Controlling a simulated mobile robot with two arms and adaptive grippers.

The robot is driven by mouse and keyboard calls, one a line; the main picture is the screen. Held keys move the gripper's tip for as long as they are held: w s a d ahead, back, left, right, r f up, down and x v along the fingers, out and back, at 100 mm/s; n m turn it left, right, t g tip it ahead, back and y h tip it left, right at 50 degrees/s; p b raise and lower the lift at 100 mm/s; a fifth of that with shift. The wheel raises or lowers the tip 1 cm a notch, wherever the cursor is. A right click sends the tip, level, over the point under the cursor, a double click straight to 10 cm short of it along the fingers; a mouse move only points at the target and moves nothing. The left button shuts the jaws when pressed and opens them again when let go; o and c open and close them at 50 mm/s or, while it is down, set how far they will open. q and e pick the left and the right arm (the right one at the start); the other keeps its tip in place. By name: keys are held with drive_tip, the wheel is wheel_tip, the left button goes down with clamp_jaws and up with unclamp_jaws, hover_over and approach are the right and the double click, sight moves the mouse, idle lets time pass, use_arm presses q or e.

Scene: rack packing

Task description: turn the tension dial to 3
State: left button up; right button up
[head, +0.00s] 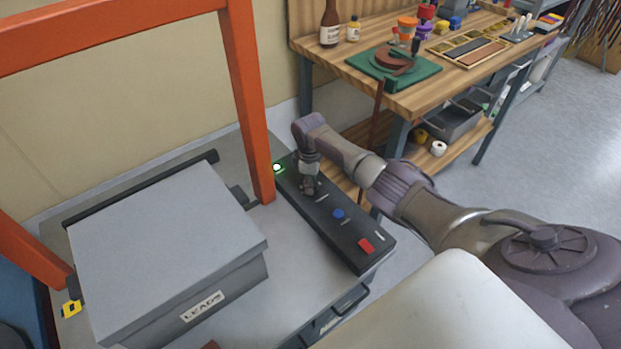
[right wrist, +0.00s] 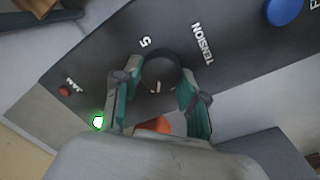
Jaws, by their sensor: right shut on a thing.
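The black tension dial (right wrist: 160,68) sits on the dark control panel (right wrist: 115,40), beside the printed word TENSION. A "5" is printed near its rim; the other numbers are hidden. A short pale mark shows on the dial's face, on the side toward my gripper. My right gripper (right wrist: 153,88) is shut on the dial, with one finger on each side. In the head view, my right gripper (head: 308,187) reaches down onto the panel (head: 318,218) and hides the dial. My left gripper is not in view.
The panel bears a lit green lamp (head: 277,167), a blue button (head: 338,214) and a red control (head: 365,245). A dark red lamp (right wrist: 64,90) marked JAM is unlit. An orange frame post (head: 247,100) and grey LEADS box (head: 165,235) stand left. A workbench (head: 430,95) stands behind.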

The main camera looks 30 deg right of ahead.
drive_tip(key=m+p, duration=0.1)
drive_tip(key=m, duration=0.4)
drive_tip(key=shift+m, duration=0.3)
drive_tip(key=m, duration=0.4)
drive_tip(key=shift+w+d+m+g, duration=0.1)
drive_tip(key=shift+m+g, duration=0.2)
drive_tip(key=shift+m, duration=0.1)
drive_tip(key=o, duration=1.1)
drive_tip(key=shift+o, duration=0.2)
wheel_tip(320, 180, up, 12)
drive_tip(key=shift+a, duration=0.4)
